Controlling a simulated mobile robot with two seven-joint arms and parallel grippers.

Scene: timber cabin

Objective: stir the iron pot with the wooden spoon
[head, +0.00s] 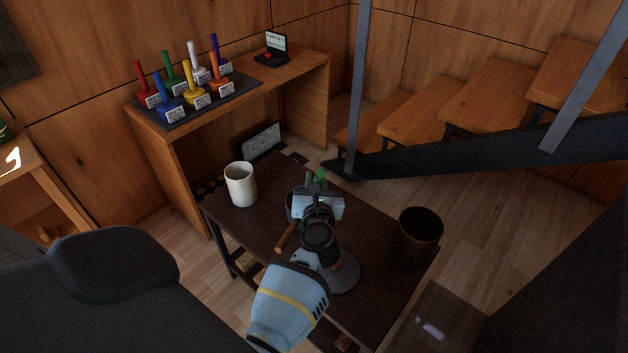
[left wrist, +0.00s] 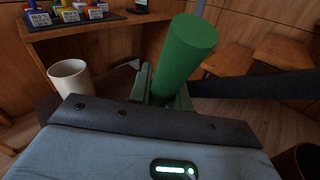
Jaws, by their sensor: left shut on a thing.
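My left gripper (head: 319,186) is over the middle of the dark table and shut on a green round stick, apparently the spoon's handle (head: 321,175). In the left wrist view the handle (left wrist: 184,55) stands up between the fingers of my left gripper (left wrist: 165,88). The spoon's lower end is hidden, so I cannot tell whether it is in the pot. The iron pot (head: 293,203) appears as a dark round shape mostly hidden behind and under the gripper, with a brown wooden handle (head: 287,236) toward me. My right gripper is not in view.
A white mug (head: 241,185) stands at the table's left. A dark brown open crock (head: 419,235) stands at the right. A dark grey disc (head: 346,277) lies near the front, partly under my arm. Behind are a wooden desk (head: 305,74) with coloured labelled items and a staircase (head: 430,105).

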